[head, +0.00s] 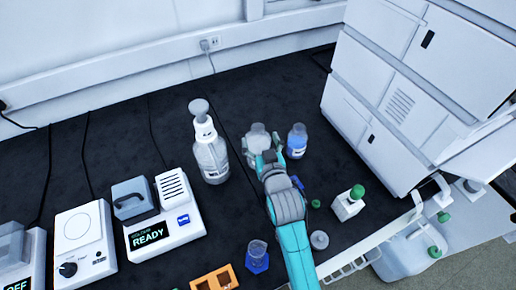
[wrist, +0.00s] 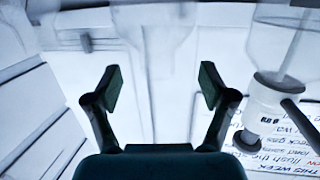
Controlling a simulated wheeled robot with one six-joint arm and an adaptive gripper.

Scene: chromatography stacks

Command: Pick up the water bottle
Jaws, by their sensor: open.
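A clear bottle (head: 257,134) stands on the dark bench, partly hidden behind my gripper (head: 265,158). In the wrist view my gripper (wrist: 160,88) is open, its two fingers apart with nothing gripped. A blurred translucent bottle shape (wrist: 158,30) shows beyond the gap between the fingers. I cannot read a label that names either as water. A bottle with blue liquid (head: 297,141) stands just to the right of my gripper in the head view.
A large pump-top bottle (head: 211,158) stands to the left. A READY device (head: 165,232) and an orange rack (head: 214,279) are at the front left. A small green-capped bottle (head: 348,204) is to the right, before a tall white instrument stack (head: 400,90).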

